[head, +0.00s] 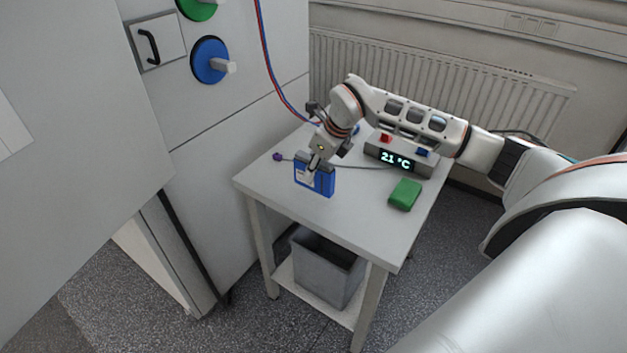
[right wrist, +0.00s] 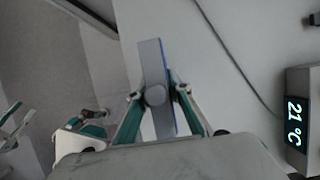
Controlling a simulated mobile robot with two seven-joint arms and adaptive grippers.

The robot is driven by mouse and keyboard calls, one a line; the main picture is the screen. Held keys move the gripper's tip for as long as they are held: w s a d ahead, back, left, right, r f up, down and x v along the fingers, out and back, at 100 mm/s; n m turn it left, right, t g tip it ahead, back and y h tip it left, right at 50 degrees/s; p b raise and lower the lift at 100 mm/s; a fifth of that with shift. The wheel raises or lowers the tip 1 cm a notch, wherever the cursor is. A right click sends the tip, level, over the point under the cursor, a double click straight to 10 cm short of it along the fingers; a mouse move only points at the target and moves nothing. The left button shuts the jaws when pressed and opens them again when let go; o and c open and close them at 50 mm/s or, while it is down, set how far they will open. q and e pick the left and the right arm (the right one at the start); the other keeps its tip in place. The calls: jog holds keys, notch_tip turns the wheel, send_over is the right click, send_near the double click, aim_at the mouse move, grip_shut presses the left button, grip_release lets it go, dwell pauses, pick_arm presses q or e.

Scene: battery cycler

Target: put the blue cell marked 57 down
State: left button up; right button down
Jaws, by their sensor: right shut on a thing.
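The blue cell (head: 322,182) stands upright at the left part of the small grey table (head: 365,230) in the head view. My right gripper (head: 313,165) is shut on it at its top edge. In the right wrist view the cell (right wrist: 157,80) shows edge-on between the two fingers of my right gripper (right wrist: 158,92). Whether the cell's bottom touches the table top or hangs just above it I cannot tell. The number on its label is too small to read.
A green block (head: 405,194) lies on the table to the right. A device reading 21 °C (head: 398,158) stands behind it, with a cable across the table. A grey bin (head: 328,268) sits on the shelf below. A cabinet with round green and blue knobs (head: 210,60) stands left.

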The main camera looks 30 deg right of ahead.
aim_at(313, 180)
jog(key=shift+f, duration=1.65)
jog(key=shift+f, duration=0.1)
jog(key=c, duration=1.8)
grip_release()
jog(key=shift+f, duration=0.15)
jog(key=shift+c, duration=0.2)
